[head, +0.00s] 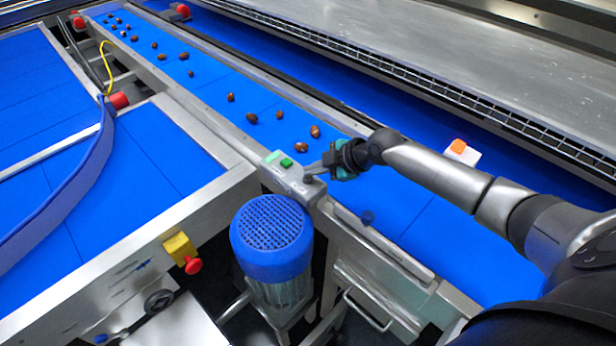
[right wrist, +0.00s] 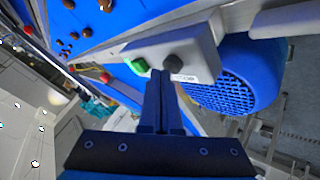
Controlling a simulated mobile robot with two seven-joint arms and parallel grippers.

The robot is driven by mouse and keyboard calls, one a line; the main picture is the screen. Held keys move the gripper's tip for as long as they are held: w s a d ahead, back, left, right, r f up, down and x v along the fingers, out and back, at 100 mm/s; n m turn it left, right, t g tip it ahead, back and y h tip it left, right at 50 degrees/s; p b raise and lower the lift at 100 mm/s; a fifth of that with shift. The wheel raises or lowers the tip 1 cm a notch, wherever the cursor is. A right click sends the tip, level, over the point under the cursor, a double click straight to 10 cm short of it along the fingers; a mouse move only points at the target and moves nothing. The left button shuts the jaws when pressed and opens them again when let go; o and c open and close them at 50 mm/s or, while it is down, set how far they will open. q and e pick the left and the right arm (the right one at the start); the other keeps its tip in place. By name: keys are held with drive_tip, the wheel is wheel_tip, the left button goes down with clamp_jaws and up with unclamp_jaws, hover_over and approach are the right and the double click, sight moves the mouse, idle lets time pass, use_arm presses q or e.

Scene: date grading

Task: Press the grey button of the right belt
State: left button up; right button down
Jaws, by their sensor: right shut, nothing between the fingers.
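The control box (head: 290,177) of the right belt is a light grey box on the belt's near rail. It carries a green button (head: 286,162), which also shows in the right wrist view (right wrist: 138,66). The dark grey button (right wrist: 173,63) sits beside the green one; in the head view the fingers largely cover it. My right gripper (head: 312,174) is shut and empty, its fingertips (right wrist: 168,80) right at the grey button. I cannot tell whether they touch it. My left gripper is not in view.
A blue-capped motor (head: 272,235) stands just below the box. Several brown dates (head: 252,118) lie on the blue right belt (head: 215,75). A yellow box with a red stop button (head: 193,265) is on the left frame. A white box with an orange top (head: 458,147) lies beyond my right arm.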

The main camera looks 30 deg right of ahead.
sight(313, 179)
drive_tip(key=shift+f, duration=0.3)
drive_tip(key=shift+r, duration=0.1)
idle(0.3)
drive_tip(key=shift+r+p, duration=0.45)
drive_tip(key=shift+r, duration=0.35)
wheel_tip(313, 179, up, 5)
drive_tip(key=p, duration=0.4)
drive_tip(key=shift+r, duration=0.1)
idle(0.4)
